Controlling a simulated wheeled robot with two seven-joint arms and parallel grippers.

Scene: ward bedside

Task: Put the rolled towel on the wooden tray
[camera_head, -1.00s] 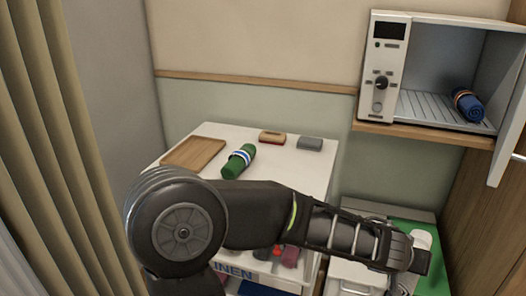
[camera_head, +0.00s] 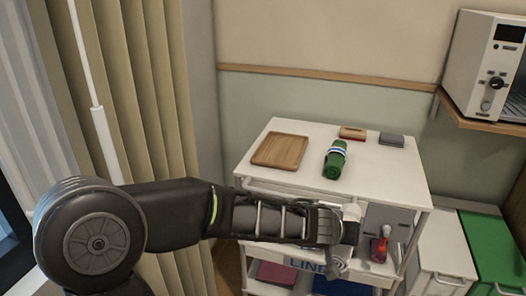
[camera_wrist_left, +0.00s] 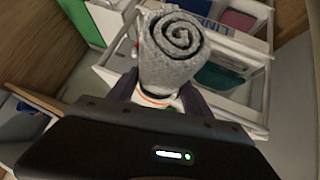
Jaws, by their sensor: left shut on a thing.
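A grey rolled towel (camera_wrist_left: 172,48) shows its spiral end in the left wrist view, with a white band below it. My left gripper (camera_wrist_left: 158,100) is shut on it. In the head view my left gripper (camera_head: 345,235) is in front of the white cart, below its top, and the towel is hard to make out there. The wooden tray (camera_head: 280,150) lies empty on the left part of the cart top, beyond and to the left of the gripper. My right gripper is not in view.
A green roll with a white and blue band (camera_head: 335,160) lies right of the tray. A brown block (camera_head: 352,133) and a grey block (camera_head: 391,139) lie at the back. A red bottle (camera_head: 379,246) stands lower on the cart (camera_head: 385,185). A curtain (camera_head: 150,90) hangs at left.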

